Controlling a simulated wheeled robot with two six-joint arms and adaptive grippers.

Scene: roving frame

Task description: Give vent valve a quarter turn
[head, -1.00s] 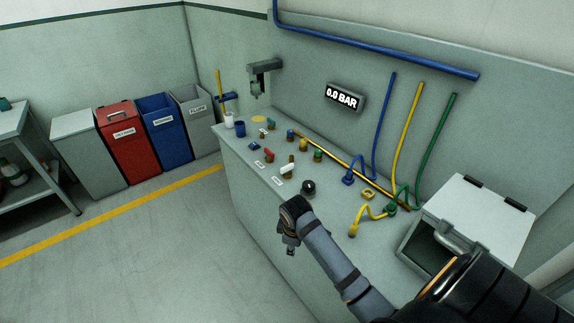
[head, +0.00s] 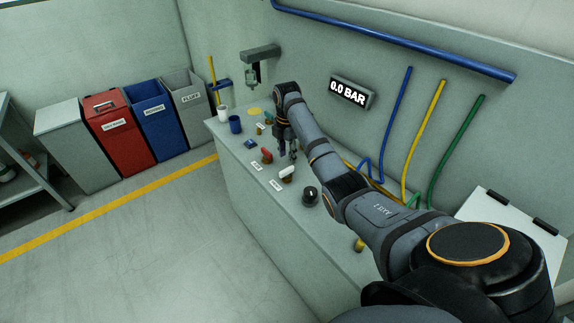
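A red-handled valve (head: 267,155) and a white-handled valve (head: 287,173) stand along the front of the bench (head: 238,174), each with a small label beside it. The label print is too small to read, so I cannot tell which is the vent valve. My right gripper (head: 288,156) points down over the bench, just behind and right of the red handle. Its fingers are apart and nothing shows between them. My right arm hides the fittings behind it. The pressure display (head: 351,92) on the wall reads 0.0 BAR. My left gripper is out of view.
A black round knob (head: 310,196) sits close to my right forearm. A blue cup (head: 235,124) and a white cup (head: 223,113) stand at the bench's far left end. Bins and clear floor lie left.

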